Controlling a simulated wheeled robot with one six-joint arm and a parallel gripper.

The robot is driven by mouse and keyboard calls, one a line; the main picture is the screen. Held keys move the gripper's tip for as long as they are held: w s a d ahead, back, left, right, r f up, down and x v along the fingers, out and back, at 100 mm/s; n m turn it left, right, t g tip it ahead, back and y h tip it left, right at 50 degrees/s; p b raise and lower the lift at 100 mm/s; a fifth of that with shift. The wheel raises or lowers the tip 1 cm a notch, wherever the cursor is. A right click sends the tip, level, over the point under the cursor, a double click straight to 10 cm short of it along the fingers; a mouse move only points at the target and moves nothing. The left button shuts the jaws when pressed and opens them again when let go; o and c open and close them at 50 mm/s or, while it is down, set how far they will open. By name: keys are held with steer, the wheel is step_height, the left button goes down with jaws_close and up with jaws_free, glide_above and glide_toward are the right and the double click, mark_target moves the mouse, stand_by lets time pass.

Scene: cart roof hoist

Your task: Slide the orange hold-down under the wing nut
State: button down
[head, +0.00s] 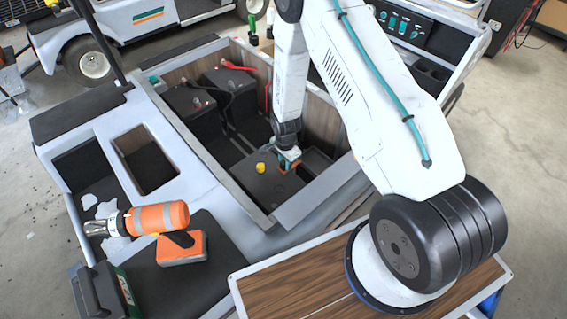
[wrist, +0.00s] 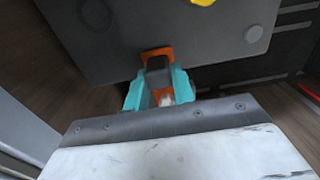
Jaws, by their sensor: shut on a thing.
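The orange hold-down (wrist: 158,53) is between the teal fingers of my gripper (wrist: 159,84), with a dark block in front of part of it. My gripper is shut on it. In the head view a bit of the orange hold-down (head: 283,170) shows below my gripper (head: 289,161), over or at the right part of a dark battery top (head: 262,190). A small yellow piece (head: 261,168), which may be the wing nut, stands left of my gripper. In the wrist view the yellow piece (wrist: 203,2) is cut off by the top edge. Whether hold-down and battery touch is unclear.
The open bay has a pale rim (head: 318,203) close to my gripper. More dark batteries (head: 190,104) and red cables (head: 234,66) lie farther back.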

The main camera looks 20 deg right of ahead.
steer(key=c, duration=1.1)
jaws_free()
step_height(320, 180, up, 8)
steer(key=shift+f, duration=0.1)
steer(key=s+r+n, duration=0.4)
steer(key=s+r, duration=0.6)
steer(key=r, duration=0.5)
steer(key=s+r+n+t, duration=0.1)
steer(key=s+r+n, duration=0.4)
steer(key=s+r, duration=0.5)
steer(key=s+r+n, duration=0.5)
steer(key=s+r, duration=0.6)
steer(key=r, duration=1)
steer(key=shift+r, duration=0.2)
